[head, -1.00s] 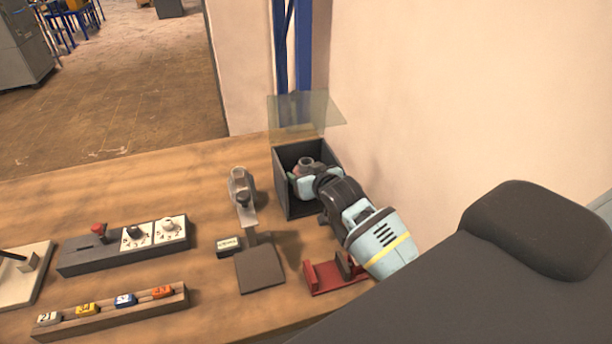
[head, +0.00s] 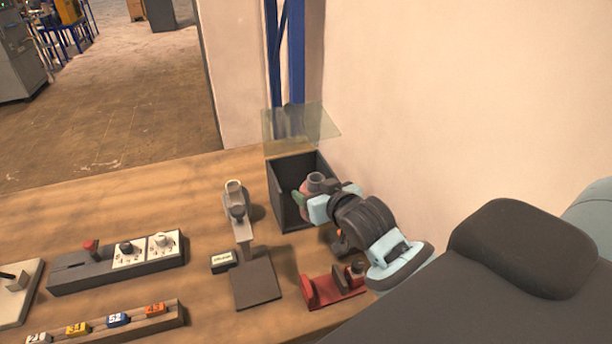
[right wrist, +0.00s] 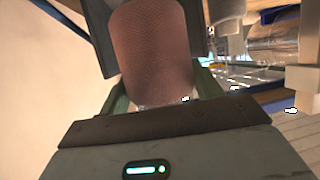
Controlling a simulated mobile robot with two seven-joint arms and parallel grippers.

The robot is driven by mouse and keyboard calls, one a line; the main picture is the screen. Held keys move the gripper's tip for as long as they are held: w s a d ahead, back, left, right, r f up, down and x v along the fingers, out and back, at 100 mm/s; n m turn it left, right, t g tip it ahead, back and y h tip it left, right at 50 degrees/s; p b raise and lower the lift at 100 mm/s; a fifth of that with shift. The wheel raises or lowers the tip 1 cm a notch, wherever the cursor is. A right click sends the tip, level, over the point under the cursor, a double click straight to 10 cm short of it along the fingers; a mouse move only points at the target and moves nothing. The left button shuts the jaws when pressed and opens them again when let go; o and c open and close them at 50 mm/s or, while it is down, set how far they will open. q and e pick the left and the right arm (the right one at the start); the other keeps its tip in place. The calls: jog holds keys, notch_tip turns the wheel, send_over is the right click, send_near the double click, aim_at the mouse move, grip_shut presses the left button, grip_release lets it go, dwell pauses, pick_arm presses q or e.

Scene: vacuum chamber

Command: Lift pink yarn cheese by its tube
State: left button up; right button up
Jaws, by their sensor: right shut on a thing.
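The pink yarn cheese (head: 309,189) is at the mouth of the dark box, with a pale grey tube end (head: 316,177) showing at its top. My right gripper (head: 304,199) is shut on the yarn cheese, and its pale blue body covers part of it. In the right wrist view the pink yarn cheese (right wrist: 155,50) is large between the green fingers, with a dark box wall behind it. Where the fingers touch it is partly hidden. My left gripper is not in view.
The dark box (head: 286,212) has a raised clear lid (head: 300,124). A stand with a grey cup (head: 236,200) is left of it. A red cradle (head: 330,289) lies in front. A control panel (head: 75,277) and a tag rack (head: 100,327) stand left. A wall is close on the right.

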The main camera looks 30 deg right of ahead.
jog(key=s+a, duration=0.2)
jog(key=s, duration=0.7)
jog(key=shift+s+b, duration=0.25)
jog(key=shift+b, duration=0.05)
